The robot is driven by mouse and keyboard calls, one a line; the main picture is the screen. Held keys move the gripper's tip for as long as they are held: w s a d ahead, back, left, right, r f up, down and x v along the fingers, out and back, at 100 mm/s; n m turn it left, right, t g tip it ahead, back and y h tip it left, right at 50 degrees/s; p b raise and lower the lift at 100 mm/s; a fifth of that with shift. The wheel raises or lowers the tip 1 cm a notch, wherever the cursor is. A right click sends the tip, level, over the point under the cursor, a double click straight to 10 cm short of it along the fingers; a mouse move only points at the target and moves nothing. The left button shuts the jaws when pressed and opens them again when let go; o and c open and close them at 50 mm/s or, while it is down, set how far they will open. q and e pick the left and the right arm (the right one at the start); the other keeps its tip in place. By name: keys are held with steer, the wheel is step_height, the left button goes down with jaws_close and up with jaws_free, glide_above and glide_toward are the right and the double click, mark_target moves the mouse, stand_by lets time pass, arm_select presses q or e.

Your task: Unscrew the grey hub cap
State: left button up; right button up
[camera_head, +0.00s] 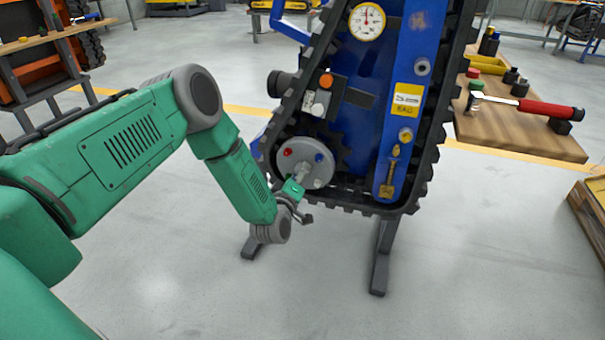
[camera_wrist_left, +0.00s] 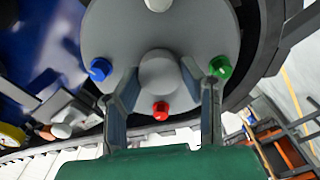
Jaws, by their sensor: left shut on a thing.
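The round grey hub plate (camera_head: 312,176) is at the lower front of the blue tracked carrier (camera_head: 362,140). A grey hub cap (camera_wrist_left: 160,75) stands at its centre in the left wrist view, and in the head view the gripper partly covers it. My left gripper (camera_head: 299,181) is shut on the cap, with one finger on each side in the left wrist view (camera_wrist_left: 161,95). On the plate, a blue knob (camera_wrist_left: 100,69), a red knob (camera_wrist_left: 161,110) and a green knob (camera_wrist_left: 220,67) surround the cap. My right gripper is not in view.
Black track (camera_head: 270,140) runs around the carrier, close to my left wrist. A wooden bench (camera_head: 520,137) at the right holds a red-handled hammer (camera_head: 540,107) and small parts. Open floor (camera_head: 480,260) lies in front.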

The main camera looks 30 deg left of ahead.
arm_select(q)
steer(key=shift+a, duration=0.1)
steer(key=o, duration=1.1)
steer(key=shift+o, duration=0.2)
steer(key=m, duration=2.9)
